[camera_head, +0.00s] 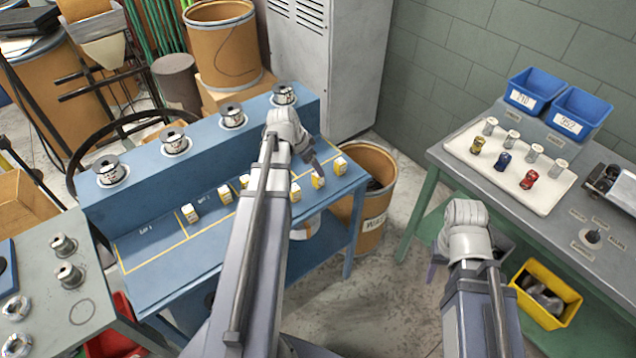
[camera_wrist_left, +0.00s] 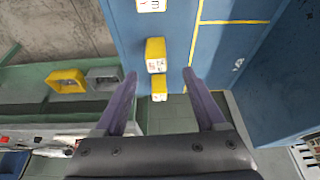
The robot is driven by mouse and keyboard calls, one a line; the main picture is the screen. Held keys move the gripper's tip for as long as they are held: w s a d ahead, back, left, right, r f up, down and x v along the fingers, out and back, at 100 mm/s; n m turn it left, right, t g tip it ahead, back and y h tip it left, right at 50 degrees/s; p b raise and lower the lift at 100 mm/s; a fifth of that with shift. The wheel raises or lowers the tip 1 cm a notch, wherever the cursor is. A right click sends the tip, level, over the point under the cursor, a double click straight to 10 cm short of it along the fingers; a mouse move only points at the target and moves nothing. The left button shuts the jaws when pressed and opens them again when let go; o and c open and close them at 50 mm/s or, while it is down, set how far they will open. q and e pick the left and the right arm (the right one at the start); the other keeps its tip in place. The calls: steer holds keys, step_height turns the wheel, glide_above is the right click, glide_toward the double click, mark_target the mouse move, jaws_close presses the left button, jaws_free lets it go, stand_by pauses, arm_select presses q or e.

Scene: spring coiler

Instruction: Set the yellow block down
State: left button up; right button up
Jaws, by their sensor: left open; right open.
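Several yellow blocks with white labels stand in a row along the blue bench; which one the task means I cannot tell. In the head view the rightmost block (camera_head: 340,166) is by the bench's right end, with another block (camera_head: 318,181) to its left. My left gripper (camera_head: 315,167) is over these two. In the left wrist view its purple fingers (camera_wrist_left: 160,75) are apart, with nothing held; one block (camera_wrist_left: 155,52) shows ahead of them and another block (camera_wrist_left: 159,91) between them. My right gripper (camera_head: 434,265) is largely hidden by my right arm, away from the blocks, and open.
The blue bench (camera_head: 160,245) has yellow outlined areas and a raised ledge with several spools. A brown bin (camera_head: 372,210) stands past its right end. The grey table (camera_head: 450,155) at right holds a white tray and blue bins. A yellow bin (camera_head: 545,295) is below.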

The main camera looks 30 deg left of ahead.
mark_target(317, 175)
arm_select(q)
steer(key=shift+s+b+x, duration=0.2)
steer(key=shift+b+x, duration=0.9)
steer(key=shift+x, duration=0.25)
steer(key=shift+s+b+x, duration=0.2)
steer(key=shift+b+x, duration=0.9)
steer(key=shift+x, duration=0.2)
steer(key=shift+w+d+f+b, duration=0.25)
steer(key=shift+f+b, duration=0.15)
steer(key=shift+f, duration=0.15)
steer(key=shift+r, duration=0.1)
steer(key=shift+c, duration=0.4)
jaws_close()
